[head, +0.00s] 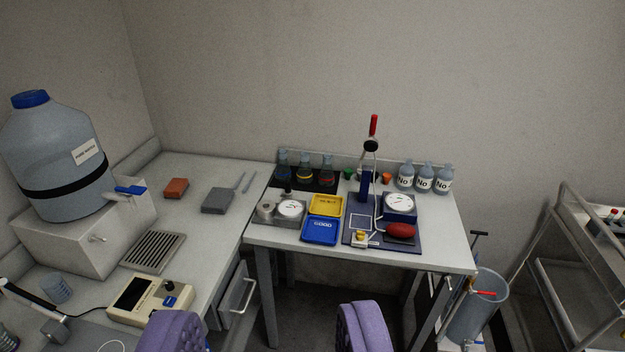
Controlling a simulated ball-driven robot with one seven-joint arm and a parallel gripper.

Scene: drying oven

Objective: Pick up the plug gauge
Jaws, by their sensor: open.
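I cannot single out the plug gauge with certainty in the head view. On the far table, a tall upright piece with a red top (373,126) and a black disc below it stands at the back, above a clear flask shape and a blue post (365,186). A grey block with a white round dial (290,209) sits at the table's left. A dial on a blue base (399,204) is at the right. My gripper (268,330) shows as two purple fingers at the bottom edge, wide apart and empty, in front of the table and well short of these things.
A yellow tray (326,205) and a blue tray (320,231) lie mid-table, with a red oval (400,230) to the right. Several bottles (424,178) and flasks (304,167) line the back. The left bench (205,172) holds a large water bottle (58,150). A cart (560,245) stands right.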

